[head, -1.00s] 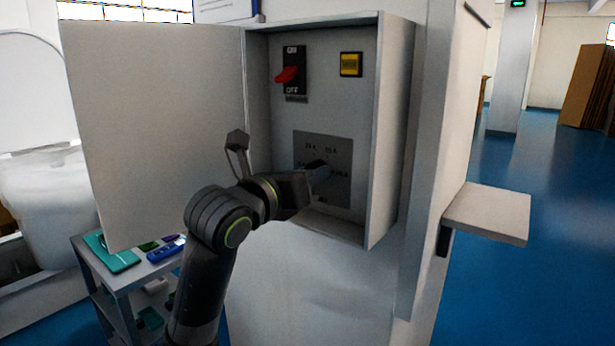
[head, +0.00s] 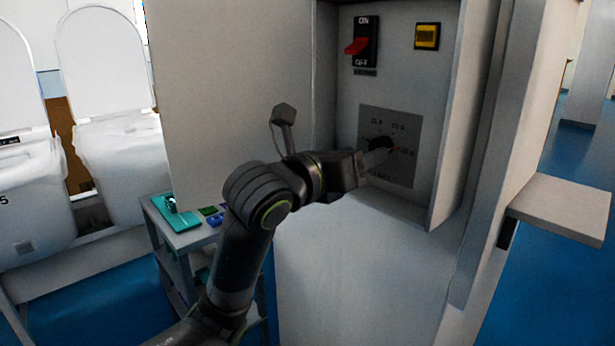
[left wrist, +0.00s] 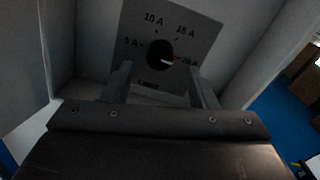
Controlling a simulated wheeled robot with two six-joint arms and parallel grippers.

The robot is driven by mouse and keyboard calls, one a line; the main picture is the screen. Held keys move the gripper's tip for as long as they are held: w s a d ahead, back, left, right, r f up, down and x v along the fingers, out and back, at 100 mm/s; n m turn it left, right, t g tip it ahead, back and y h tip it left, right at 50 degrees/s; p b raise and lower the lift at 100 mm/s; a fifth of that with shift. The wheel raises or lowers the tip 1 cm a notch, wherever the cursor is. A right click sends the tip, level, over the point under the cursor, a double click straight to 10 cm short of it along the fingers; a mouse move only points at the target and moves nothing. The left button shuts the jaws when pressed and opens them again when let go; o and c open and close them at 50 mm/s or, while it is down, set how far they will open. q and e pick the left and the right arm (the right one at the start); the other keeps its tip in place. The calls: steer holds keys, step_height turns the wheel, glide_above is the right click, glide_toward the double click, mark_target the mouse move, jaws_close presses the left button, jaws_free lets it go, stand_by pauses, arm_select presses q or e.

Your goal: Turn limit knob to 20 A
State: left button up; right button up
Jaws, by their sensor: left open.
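The limit knob (head: 381,143) is a round black dial on a grey plate (head: 402,118) inside the open cabinet. The left wrist view shows the knob (left wrist: 157,48) with marks 5 A, 10 A, 15 A and 20 A around it. A pale mark with red beside it lies on the knob's lower right, towards 20 A (left wrist: 189,62). My left gripper (head: 376,158) is just in front of the knob. In the left wrist view its fingers (left wrist: 160,67) are apart, with the knob in the gap beyond the tips; contact cannot be told. My right gripper is out of view.
A red ON/OFF switch (head: 357,45) and a yellow button (head: 427,36) sit above the plate. The cabinet door (head: 230,90) stands open at left. A shelf (head: 560,208) juts out at right. A cart (head: 185,238) with small items stands at lower left.

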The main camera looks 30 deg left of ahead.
arm_select(q)
steer(key=b+v, duration=1.1)
steer(key=v, duration=0.2)
steer(key=shift+s, duration=0.2)
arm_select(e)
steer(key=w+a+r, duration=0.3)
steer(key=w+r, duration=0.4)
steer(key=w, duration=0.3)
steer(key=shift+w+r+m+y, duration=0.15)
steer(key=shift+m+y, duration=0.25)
